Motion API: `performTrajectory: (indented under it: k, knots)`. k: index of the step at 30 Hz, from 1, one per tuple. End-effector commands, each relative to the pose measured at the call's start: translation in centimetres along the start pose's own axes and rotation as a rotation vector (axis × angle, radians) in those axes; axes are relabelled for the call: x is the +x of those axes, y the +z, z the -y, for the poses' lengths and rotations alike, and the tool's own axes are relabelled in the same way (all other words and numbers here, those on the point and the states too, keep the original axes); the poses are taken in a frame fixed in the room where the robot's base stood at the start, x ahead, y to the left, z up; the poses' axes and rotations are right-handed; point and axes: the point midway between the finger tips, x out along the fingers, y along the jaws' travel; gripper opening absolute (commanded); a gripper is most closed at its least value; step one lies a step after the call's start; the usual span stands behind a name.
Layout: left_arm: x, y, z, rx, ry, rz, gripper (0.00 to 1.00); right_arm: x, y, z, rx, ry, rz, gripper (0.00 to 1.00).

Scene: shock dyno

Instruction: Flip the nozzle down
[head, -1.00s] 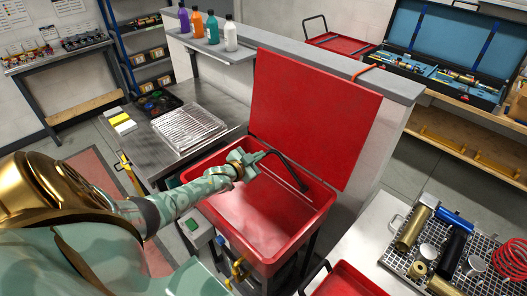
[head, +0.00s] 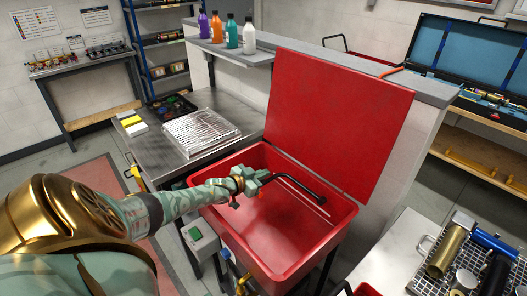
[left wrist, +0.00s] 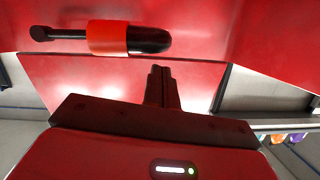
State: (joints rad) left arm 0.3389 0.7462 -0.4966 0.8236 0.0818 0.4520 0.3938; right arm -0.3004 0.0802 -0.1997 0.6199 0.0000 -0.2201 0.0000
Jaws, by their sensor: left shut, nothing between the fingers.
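The nozzle (head: 302,188) is a black bent tube over the red wash basin (head: 345,228) in the head view. In the left wrist view the nozzle (left wrist: 150,40) lies across the top of the picture with an orange-red collar (left wrist: 107,38) around it. My left gripper (head: 266,177) is at the nozzle's left end in the head view, over the basin's left back part. Its fingers (left wrist: 161,86) are shut with nothing between them, below the nozzle in the left wrist picture. I cannot tell whether they touch it. My right gripper is not in view.
The red lid (head: 335,115) stands open behind the basin. A metal bench (head: 190,160) with a foil-covered tray (head: 200,132) is at the left. A shelf with several bottles (head: 231,34) is behind. A perforated parts tray (head: 425,275) stands at the lower right.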

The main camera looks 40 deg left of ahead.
Motion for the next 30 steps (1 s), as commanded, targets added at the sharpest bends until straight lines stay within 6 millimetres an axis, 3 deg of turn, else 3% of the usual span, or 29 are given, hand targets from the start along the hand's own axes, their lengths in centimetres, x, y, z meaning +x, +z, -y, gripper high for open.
performTrajectory:
  k: [16,21,30]
  knots:
    - [-0.1,-0.7,0.1,0.002,0.0,-0.001,0.0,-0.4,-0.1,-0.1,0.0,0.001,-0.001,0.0]
    - [-0.9,-3.6,0.6,0.002,0.001,-0.004,0.0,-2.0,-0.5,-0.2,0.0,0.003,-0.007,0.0]
    - [-5.6,-8.8,-2.1,-0.002,0.002,-0.002,0.0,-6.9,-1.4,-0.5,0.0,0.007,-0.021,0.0]
